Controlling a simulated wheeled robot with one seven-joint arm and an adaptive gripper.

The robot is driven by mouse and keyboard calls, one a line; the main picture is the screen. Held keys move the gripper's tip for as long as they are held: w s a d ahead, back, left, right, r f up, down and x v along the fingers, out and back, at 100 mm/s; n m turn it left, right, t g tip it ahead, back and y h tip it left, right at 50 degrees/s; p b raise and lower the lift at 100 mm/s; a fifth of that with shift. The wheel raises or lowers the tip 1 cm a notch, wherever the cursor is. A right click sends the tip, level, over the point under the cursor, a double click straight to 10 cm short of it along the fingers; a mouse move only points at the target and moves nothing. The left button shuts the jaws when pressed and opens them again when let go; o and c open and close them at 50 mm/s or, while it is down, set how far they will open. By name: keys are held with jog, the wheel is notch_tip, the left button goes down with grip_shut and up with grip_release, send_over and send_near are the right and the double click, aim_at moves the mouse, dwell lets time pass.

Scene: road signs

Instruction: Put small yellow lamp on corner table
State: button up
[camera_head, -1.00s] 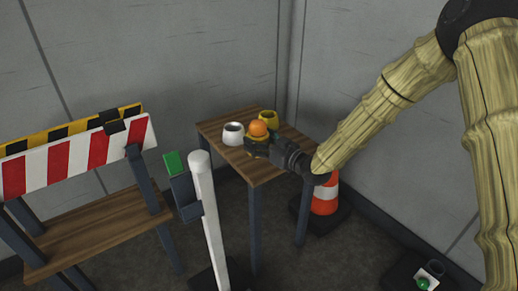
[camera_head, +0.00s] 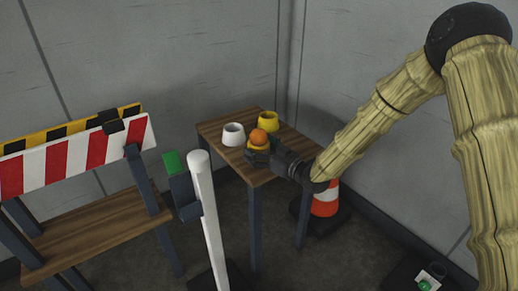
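The small yellow lamp (camera_head: 258,138), with an orange dome on a yellow base, is at my gripper (camera_head: 258,153), over the front left part of the corner table (camera_head: 262,177). My gripper reaches in from the right and its fingers are around the lamp's base, which they partly hide. The lamp is upright. I cannot tell whether its base touches the wooden tabletop.
A white cup-like pot (camera_head: 233,135) and a yellow one (camera_head: 268,121) stand on the table behind the lamp. A white post (camera_head: 209,220) and a striped barrier (camera_head: 80,160) stand at the left. A traffic cone (camera_head: 325,199) is right of the table.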

jog(key=shift+r, duration=0.2)
jog(key=p+v, duration=0.1)
jog(key=v, duration=1.1)
jog(key=shift+p, duration=0.3)
jog(key=s+d+f+m+g+h, duration=0.25)
jog(key=s+f, duration=0.35)
jog(key=f, duration=0.3)
jog(key=s+d+f+m+g+h, duration=0.1)
jog(key=s+f+m+h, duration=0.15)
jog(key=s+f, duration=0.4)
jog(key=s+d+f+m+g+h, duration=0.1)
jog(key=s+f+h, duration=0.3)
jog(key=f, duration=0.7)
jog(key=s+d+f+m+g+h, duration=0.1)
jog(key=s+d+f+g, duration=0.1)
jog(key=s, duration=0.7)
jog(key=s+d+f+m+g+h, duration=0.1)
jog(key=s+d+f+g+h, duration=0.1)
jog(key=s, duration=0.7)
jog(key=s+d+f+m+g+h, duration=0.1)
jog(key=s+d+f+m+g, duration=0.1)
jog(key=s+d+f, duration=0.3)
jog(key=s+g, duration=0.1)
jog(key=s, duration=0.3)
jog(key=shift+s+d+f, duration=0.15)
jog(key=shift+s+d, duration=0.2)
jog(key=shift+s, duration=0.05)
jog(key=shift+g, duration=0.25)
